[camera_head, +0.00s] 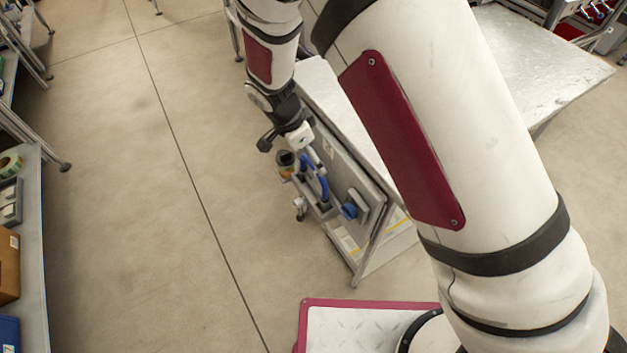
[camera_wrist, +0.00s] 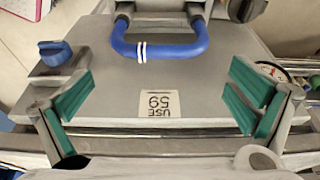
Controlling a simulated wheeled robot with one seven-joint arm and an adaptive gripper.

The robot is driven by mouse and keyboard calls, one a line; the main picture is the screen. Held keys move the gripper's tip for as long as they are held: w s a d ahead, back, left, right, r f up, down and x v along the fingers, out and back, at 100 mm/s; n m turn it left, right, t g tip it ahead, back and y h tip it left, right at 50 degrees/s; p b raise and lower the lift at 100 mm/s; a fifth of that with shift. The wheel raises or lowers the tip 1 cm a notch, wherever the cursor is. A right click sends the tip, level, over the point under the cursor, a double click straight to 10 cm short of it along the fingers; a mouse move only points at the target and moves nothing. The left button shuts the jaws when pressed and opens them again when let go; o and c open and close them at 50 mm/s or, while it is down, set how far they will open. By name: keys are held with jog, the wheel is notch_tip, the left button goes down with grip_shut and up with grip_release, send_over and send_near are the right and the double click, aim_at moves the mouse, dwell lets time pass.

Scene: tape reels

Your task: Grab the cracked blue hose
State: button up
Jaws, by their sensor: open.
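The blue hose (camera_wrist: 160,50) is a U-shaped loop with two white bands near its middle. Its ends run into grey fittings at the top of the wrist view, on a grey panel (camera_wrist: 110,95). In the head view the blue hose (camera_head: 318,178) shows at the side of the cart, below my gripper (camera_head: 284,142). In the wrist view my gripper (camera_wrist: 162,98) is open, with green pads left and right and nothing between them. The hose appears above the fingertips in the picture, apart from both pads. No crack can be made out.
A blue knob (camera_wrist: 54,52) sits left of the hose; the knob (camera_head: 349,210) also shows in the head view. A label (camera_wrist: 159,104) reads "USE 59", upside down. The metal cart top (camera_head: 325,90) is beside my arm. Open floor (camera_head: 170,170) lies left.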

jog(key=shift+x, duration=3.35)
jog(key=shift+s, duration=0.15)
jog(key=shift+c, duration=0.6)
jog(key=c, duration=1.4)
jog(key=shift+a+r, duration=0.1)
jog(key=shift+c, duration=0.2)
